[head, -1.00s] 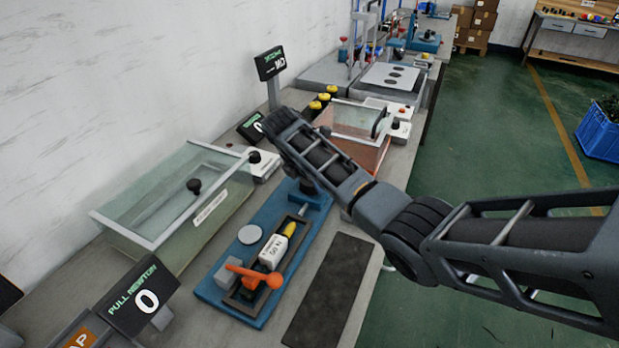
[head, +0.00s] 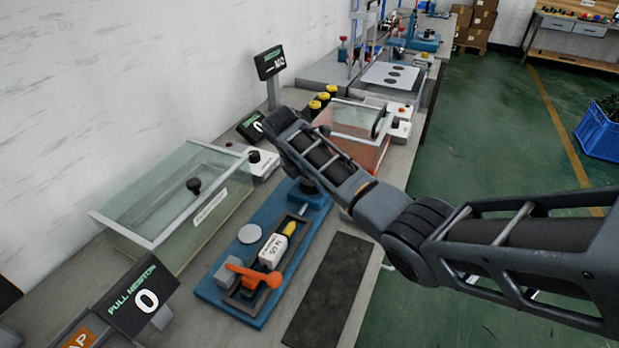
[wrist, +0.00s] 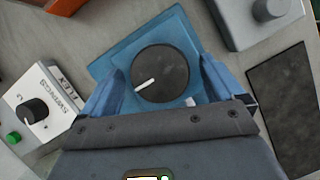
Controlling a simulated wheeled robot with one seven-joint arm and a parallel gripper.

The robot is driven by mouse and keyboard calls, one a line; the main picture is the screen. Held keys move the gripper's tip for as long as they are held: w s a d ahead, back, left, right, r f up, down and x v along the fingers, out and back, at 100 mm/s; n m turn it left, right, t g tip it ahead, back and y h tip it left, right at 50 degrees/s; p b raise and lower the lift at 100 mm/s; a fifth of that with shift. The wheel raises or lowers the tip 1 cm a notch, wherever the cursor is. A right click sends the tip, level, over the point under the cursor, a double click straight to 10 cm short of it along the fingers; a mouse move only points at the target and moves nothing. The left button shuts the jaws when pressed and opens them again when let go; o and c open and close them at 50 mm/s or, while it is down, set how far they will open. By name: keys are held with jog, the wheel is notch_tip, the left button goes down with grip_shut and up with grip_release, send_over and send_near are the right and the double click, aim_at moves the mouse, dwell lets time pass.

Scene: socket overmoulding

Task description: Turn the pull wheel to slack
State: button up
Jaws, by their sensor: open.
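The pull wheel is a round black knob (wrist: 160,74) with a white pointer line on a blue block (wrist: 118,46). In the wrist view the pointer runs from the middle toward the lower left. My gripper (wrist: 163,68) is open, with one finger on each side of the wheel; whether the fingers touch it I cannot tell. In the head view the blue pull rig (head: 222,290) lies on the bench, and my wrist covers the wheel at its far end. The PULL NEWTON display (head: 137,297) reads 0.
The rig carries an orange lever (head: 252,273) and a white labelled block (head: 272,251). A glass-lidded tank (head: 140,243) stands to its left, a dark mat (head: 328,290) to its right. A white box with a black knob (wrist: 38,108) sits left of my gripper.

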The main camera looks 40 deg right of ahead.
jog(key=shift+r, duration=0.1)
jog(key=v, duration=0.7)
jog(key=shift+r+b, duration=0.3)
jog(key=shift+b, duration=0.1)
jog(key=shift+a, duration=0.15)
